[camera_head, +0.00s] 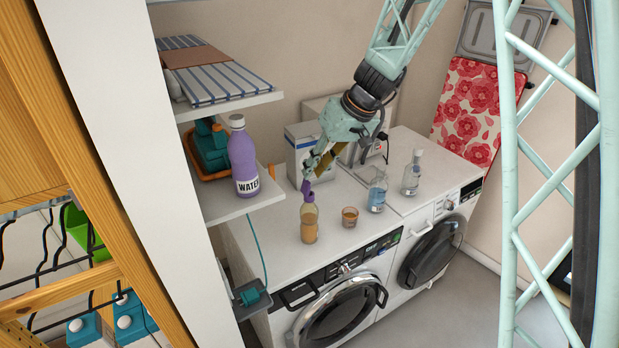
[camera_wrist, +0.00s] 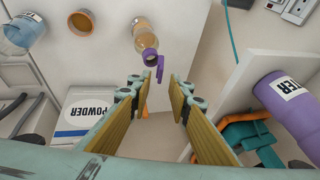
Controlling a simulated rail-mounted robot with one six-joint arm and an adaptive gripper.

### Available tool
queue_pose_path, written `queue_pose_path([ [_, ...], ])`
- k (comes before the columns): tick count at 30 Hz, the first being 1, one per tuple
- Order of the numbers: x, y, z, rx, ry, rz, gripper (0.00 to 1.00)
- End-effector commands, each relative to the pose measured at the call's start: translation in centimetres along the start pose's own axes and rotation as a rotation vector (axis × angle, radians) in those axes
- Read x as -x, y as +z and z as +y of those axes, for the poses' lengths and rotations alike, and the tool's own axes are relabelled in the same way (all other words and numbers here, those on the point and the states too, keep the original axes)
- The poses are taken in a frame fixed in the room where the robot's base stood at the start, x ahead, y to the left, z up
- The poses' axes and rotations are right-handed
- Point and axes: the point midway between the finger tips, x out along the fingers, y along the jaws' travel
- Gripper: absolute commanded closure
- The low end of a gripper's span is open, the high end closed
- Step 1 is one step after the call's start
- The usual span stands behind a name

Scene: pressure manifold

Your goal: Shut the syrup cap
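The syrup bottle (camera_head: 309,226) is clear with amber contents and stands upright on the white worktop above the washing machines. It also shows in the wrist view (camera_wrist: 153,39). Its purple cap (camera_head: 306,188) is open: in the wrist view the ring (camera_wrist: 149,57) sits on the neck and the hinged lid (camera_wrist: 160,70) sticks out to one side. My gripper (camera_head: 314,171) is above the bottle, close to the cap. In the wrist view my gripper (camera_wrist: 161,84) is open and empty, its two yellow-padded fingers apart, with the lid just beyond the gap between the tips. I cannot tell whether anything touches.
A small amber glass (camera_head: 349,217) and two clear bottles (camera_head: 377,192) (camera_head: 411,173) stand right of the syrup. A powder box (camera_head: 297,147) is behind. A purple water bottle (camera_head: 243,158) stands on the shelf at left. The worktop front is clear.

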Motion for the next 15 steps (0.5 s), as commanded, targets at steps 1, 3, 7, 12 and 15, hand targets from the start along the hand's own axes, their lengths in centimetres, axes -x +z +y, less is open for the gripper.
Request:
queue_pose_path([
  [1,-0.7,0.1,-0.1,0.0,-0.001,-0.002,0.82],
  [3,-1.5,0.1,-0.1,-0.001,-0.002,-0.003,0.82],
  [7,-2.5,0.1,0.0,0.0,-0.001,-0.001,0.82],
  [12,-3.5,0.1,0.0,-0.001,-0.001,-0.001,0.82],
  [15,-3.8,0.1,0.0,-0.001,-0.001,-0.001,0.82],
])
